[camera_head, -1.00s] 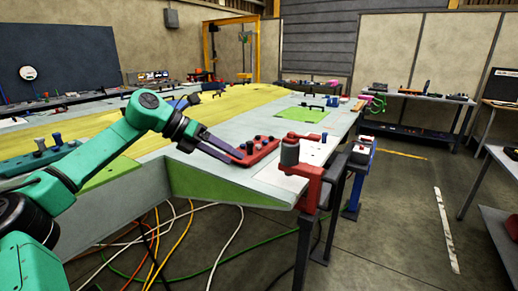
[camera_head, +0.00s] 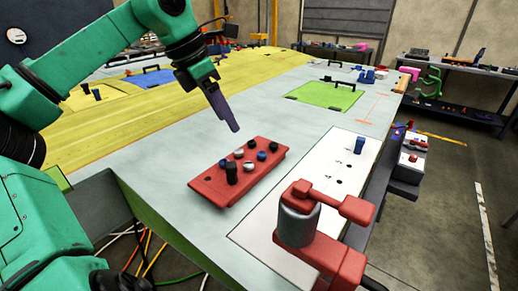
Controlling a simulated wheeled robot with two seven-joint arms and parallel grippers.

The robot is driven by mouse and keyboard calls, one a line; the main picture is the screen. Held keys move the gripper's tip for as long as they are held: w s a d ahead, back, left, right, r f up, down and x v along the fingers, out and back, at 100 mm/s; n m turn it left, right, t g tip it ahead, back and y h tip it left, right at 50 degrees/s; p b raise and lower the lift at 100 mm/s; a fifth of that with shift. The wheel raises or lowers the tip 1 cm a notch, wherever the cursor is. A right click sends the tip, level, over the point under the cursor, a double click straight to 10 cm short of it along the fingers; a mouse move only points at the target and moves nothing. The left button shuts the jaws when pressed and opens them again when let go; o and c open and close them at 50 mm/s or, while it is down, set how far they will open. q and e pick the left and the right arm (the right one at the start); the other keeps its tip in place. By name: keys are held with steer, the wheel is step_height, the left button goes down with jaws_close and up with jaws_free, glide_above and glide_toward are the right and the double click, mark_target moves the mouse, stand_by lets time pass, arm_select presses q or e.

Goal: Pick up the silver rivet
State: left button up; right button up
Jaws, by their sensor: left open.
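A red tray (camera_head: 215,193) lies on the grey wing surface, with several small rivets standing in it. My left gripper (camera_head: 234,128) is above and behind the tray, pointing down, apart from the rivets and empty. Its fingers overlap in this view. My right gripper does not show.
A red clamp with a grey cylinder (camera_head: 298,222) stands at the near right edge. A white plate (camera_head: 325,180) with holes and a blue peg (camera_head: 359,145) lies right of the tray. A green panel (camera_head: 325,95) is farther back. Bare grey surface lies left of the tray.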

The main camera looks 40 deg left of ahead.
arm_select(q)
glide_toward(248, 163)
steer(key=shift+s+d+f+p, duration=0.3)
steer(key=shift+s+d+p, duration=0.2)
steer(key=shift+d, duration=0.15)
steer(key=w+f, duration=0.2)
steer(key=shift+a+f, duration=0.15)
steer(key=shift+f, duration=0.25)
steer(key=p+x, duration=0.2)
steer(key=x, duration=0.2)
steer(key=shift+w+a+f, duration=0.1)
steer(key=shift+f, duration=0.3)
steer(key=shift+c, duration=0.3)
jaws_close()
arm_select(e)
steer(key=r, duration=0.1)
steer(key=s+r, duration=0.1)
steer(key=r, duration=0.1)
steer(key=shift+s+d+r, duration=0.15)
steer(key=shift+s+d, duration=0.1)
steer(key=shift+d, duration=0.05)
arm_select(q)
steer(key=shift+r, duration=0.1)
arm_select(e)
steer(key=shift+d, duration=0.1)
